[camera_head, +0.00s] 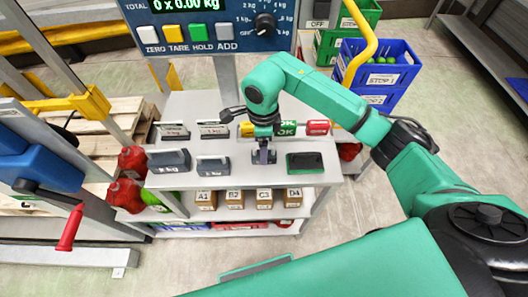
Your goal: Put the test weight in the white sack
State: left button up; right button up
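Several dark grey test weights with handles stand on the light grey table (245,183). Two are in the front row, a left one (168,161) and a middle one (213,166); two more (173,131) (214,129) stand behind. My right gripper (264,158) points down at the table, between the middle front weight and a green-and-black block. A dark piece shows around its fingertips, but I cannot tell whether the fingers are shut on it. My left gripper is not in view. I cannot make out a white sack.
A scale display (215,22) stands behind the table. The green-and-black block (305,162) lies at the table's right front. Boxes (235,200) marked A1 to D4 sit on the shelf below.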

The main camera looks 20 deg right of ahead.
jog(key=f, duration=0.1)
jog(key=f+p, duration=0.1)
jog(key=f, duration=0.1)
jog(key=f+p, duration=0.1)
jog(key=shift+w+d+f, duration=0.2)
jog(key=shift+w+f, duration=0.1)
jog(key=shift+f, duration=0.25)
jog(key=shift+s, duration=0.1)
jog(key=shift+c, duration=0.3)
grip_shut()
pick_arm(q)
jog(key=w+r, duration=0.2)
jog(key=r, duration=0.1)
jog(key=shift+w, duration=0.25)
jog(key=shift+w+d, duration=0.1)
